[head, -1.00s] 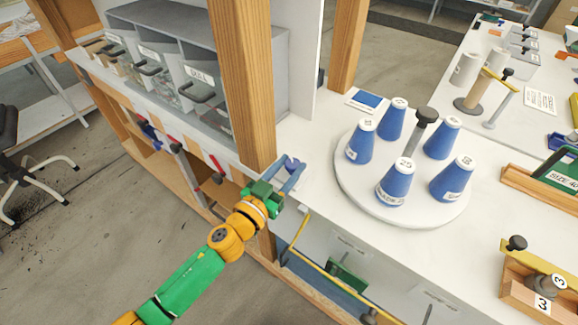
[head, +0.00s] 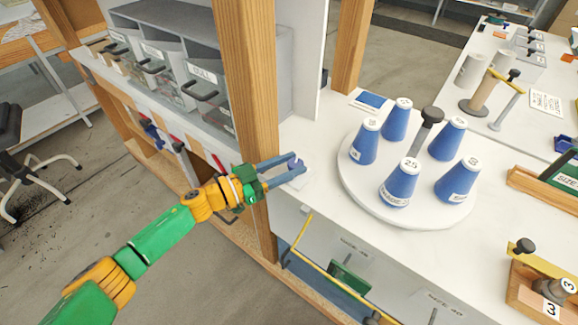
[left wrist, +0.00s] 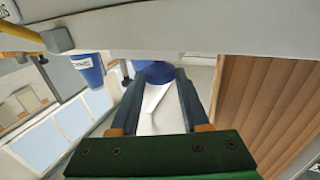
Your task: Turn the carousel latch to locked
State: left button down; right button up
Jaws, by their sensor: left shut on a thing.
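My left gripper (head: 297,163) is at the near left edge of the white worktop, left of the carousel. Its fingers are shut on a small blue-purple knob (head: 292,159), which looks like the carousel latch. A white piece shows beside it below the fingers. In the left wrist view the blue knob (left wrist: 155,70) sits between the fingertips, with a pale strip below it. The fingers hide part of the knob, and I cannot read a locked mark. The carousel (head: 425,217) is a round white plate carrying several numbered blue cones and a dark-topped centre post. My right gripper is not in view.
A wooden post (head: 248,90) stands close behind and left of my left gripper. Grey labelled bins (head: 180,70) are beyond it. A yellow rail (head: 298,240) runs below the worktop edge. A blue card (head: 371,99) lies behind the carousel. Wooden holders stand at the right.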

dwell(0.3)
pick_arm(q)
jog(key=shift+c, duration=1.9)
grip_release()
jog(key=shift+f, duration=0.1)
jog(key=shift+d, duration=0.1)
